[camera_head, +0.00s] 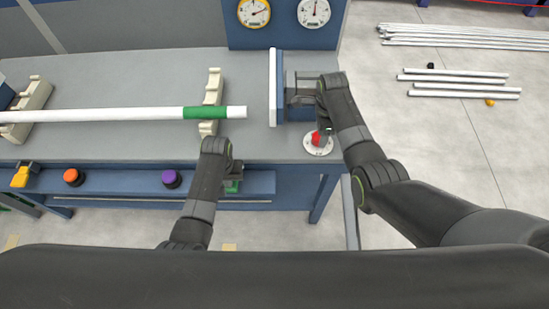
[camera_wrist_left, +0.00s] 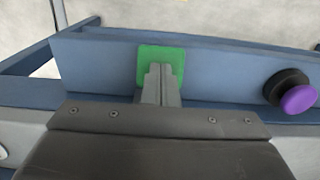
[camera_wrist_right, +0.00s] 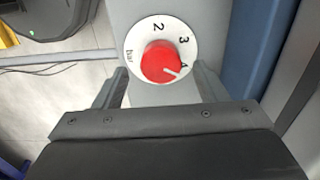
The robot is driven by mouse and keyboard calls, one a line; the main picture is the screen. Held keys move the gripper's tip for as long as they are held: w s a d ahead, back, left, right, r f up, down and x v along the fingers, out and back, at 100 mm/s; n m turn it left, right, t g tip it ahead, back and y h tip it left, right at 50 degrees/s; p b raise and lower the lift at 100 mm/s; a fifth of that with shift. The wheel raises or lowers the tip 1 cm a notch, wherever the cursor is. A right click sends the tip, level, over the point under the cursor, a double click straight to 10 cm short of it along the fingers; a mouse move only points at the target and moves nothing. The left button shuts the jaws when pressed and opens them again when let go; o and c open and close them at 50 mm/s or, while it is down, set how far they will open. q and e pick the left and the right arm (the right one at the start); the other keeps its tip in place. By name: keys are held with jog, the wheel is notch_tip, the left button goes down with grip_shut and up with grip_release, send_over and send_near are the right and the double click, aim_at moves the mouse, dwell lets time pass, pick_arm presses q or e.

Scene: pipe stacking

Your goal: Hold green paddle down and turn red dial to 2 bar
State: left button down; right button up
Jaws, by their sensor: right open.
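The green paddle (camera_wrist_left: 174,58) is on the blue front rail of the bench; in the head view it (camera_head: 233,186) is partly covered by my left arm. My left gripper (camera_wrist_left: 160,76) has its fingers together, against or just over the paddle; I cannot tell how far the paddle is pressed. The red dial (camera_wrist_right: 160,62) sits on a white round scale, its white pointer towards 4. In the head view the dial (camera_head: 317,139) is at the bench's right end. My right gripper (camera_wrist_right: 160,78) is open, its fingers apart on either side of the dial.
A white pipe (camera_head: 110,115) with a green band lies across two cream supports on the bench. Two gauges (camera_head: 254,12) (camera_head: 314,12) are on the blue panel behind. Orange (camera_head: 72,176) and purple (camera_head: 171,178) buttons are on the front rail. Loose pipes (camera_head: 465,92) lie on the floor at right.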

jog(key=shift+f, duration=2.25)
